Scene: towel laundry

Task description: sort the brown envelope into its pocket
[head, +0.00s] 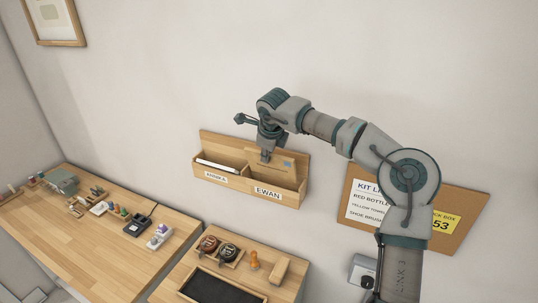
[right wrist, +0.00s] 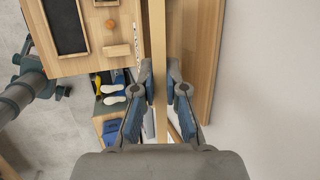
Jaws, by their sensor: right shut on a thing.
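A wooden wall rack (head: 225,183) has two pockets side by side. In the right wrist view the envelope (right wrist: 158,60) shows edge-on between the fingers. Whether it touches the pocket floor is hidden. My left gripper is not in view.
A white envelope (head: 217,166) stands in the left pocket. A notice board (head: 462,202) hangs right, partly behind my arm.

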